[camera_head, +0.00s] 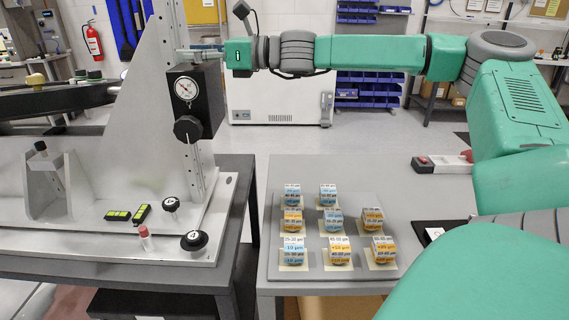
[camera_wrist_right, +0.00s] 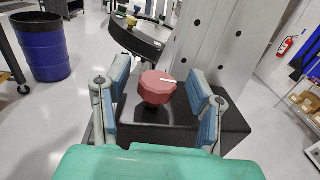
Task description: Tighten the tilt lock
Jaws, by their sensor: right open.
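A red faceted knob with a white pointer mark (camera_wrist_right: 157,87), which looks like the tilt lock, stands on top of a black block (camera_wrist_right: 170,130) in the right wrist view. My right gripper (camera_head: 193,53) is open, its blue-padded fingers on either side of the knob with gaps visible. In the head view the gripper is at the top of the black block (camera_head: 207,98), beside the tall grey upright; the red knob cannot be made out there. The block's front carries a round dial (camera_head: 186,89) and a black knob (camera_head: 187,128). My left gripper is not in view.
The grey fixture base (camera_head: 105,243) holds black numbered knobs (camera_head: 194,240), small green-black levels (camera_head: 142,213) and a red-capped item (camera_head: 145,238). A tray (camera_head: 309,222) of several labelled blocks lies on the right table. A curved black frame (camera_wrist_right: 137,39) lies beyond the knob.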

